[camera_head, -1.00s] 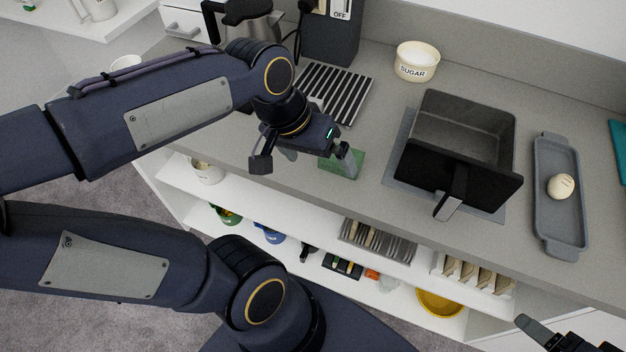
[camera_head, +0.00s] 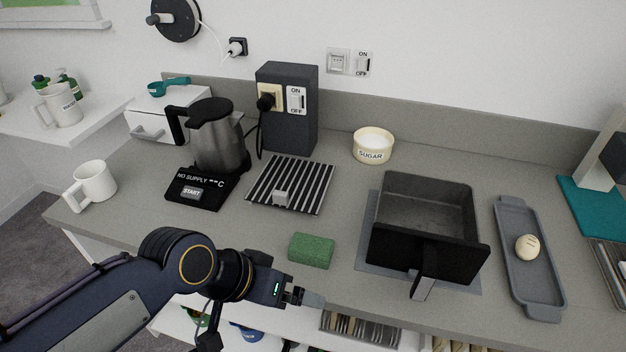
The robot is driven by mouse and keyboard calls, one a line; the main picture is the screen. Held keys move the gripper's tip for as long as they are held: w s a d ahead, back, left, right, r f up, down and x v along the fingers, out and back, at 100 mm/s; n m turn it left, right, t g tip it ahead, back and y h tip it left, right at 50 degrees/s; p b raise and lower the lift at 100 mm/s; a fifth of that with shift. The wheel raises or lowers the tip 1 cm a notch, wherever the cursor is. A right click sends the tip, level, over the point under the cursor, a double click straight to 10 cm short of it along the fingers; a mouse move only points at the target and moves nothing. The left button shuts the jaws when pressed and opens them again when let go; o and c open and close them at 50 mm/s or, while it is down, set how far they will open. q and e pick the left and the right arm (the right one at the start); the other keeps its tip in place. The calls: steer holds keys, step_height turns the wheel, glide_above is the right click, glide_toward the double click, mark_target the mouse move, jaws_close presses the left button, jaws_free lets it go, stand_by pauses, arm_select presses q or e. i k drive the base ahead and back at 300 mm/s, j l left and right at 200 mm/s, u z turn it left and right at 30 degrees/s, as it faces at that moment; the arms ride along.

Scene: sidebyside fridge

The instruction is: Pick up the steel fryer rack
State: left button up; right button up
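A striped rack of pale metal bars over black (camera_head: 300,178), which looks like the steel fryer rack, lies flat on the counter between the kettle and the sugar bowl. A small light grey block shows at its front part. My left gripper (camera_head: 258,318) is low at the counter's front edge, in front of the green sponge (camera_head: 312,250) and well apart from the rack. Its fingers are spread with nothing seen between them. My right gripper is out of view.
A black fryer drawer (camera_head: 428,248) with a handle stands on a grey mat, right of the sponge. A sugar bowl (camera_head: 373,146), kettle (camera_head: 218,135), black kettle base (camera_head: 200,190), switch box (camera_head: 288,108) and grey tray (camera_head: 535,280) surround the rack area.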

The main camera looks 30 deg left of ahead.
mark_target(301, 186)
steer(key=j+u, duration=0.75)
steer(key=i+j+u, duration=0.1)
steer(key=u, duration=0.3)
steer(key=i+j+u, duration=0.1)
steer(key=j+u, duration=0.25)
